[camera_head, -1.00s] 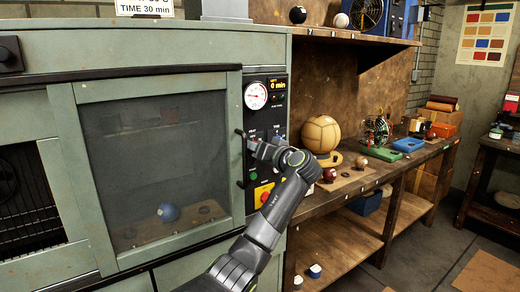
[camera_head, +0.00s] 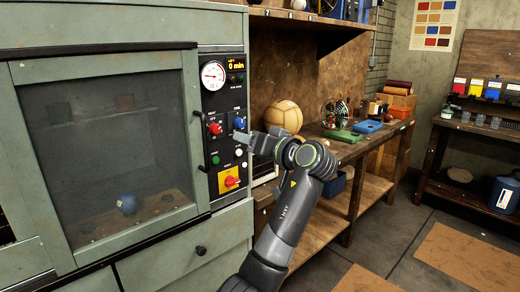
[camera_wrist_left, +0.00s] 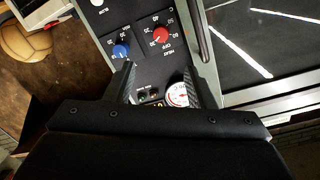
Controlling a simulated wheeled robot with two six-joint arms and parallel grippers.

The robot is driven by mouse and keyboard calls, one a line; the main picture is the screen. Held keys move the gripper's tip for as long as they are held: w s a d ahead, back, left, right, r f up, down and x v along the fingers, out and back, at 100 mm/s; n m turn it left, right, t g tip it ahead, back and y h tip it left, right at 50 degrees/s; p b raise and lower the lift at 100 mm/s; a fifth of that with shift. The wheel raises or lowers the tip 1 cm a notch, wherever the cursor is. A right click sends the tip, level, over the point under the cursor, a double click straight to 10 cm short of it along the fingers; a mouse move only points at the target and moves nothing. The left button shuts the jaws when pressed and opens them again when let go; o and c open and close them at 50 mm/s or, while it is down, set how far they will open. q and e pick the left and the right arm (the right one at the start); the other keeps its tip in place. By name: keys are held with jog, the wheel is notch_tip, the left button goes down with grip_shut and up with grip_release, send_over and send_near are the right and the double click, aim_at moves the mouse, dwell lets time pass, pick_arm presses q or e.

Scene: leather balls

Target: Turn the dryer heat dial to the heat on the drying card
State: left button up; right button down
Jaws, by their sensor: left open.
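The red heat dial (camera_head: 215,128) is on the dryer's black control panel (camera_head: 209,105), left of the blue time dial (camera_head: 239,122). In the left wrist view the panel appears inverted: the red heat dial (camera_wrist_left: 160,34) shows numbers and OFF around it, but its exact setting is too small to tell. The blue dial (camera_wrist_left: 121,50) is also there. My left gripper (camera_head: 238,137) is open and empty, apart from the panel, just right of the heat dial. Its two fingers (camera_wrist_left: 158,70) frame the panel near the gauge. The drying card is out of view now. My right gripper is not in view.
A gauge (camera_head: 213,75) and a "0 min" display (camera_head: 235,66) sit above the dials. Buttons and a red-on-yellow switch (camera_head: 231,181) lie below. The dark door handle (camera_head: 198,140) stands out left of the dials.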

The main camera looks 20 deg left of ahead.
pick_arm(q)
jog(key=shift+v, duration=1.55)
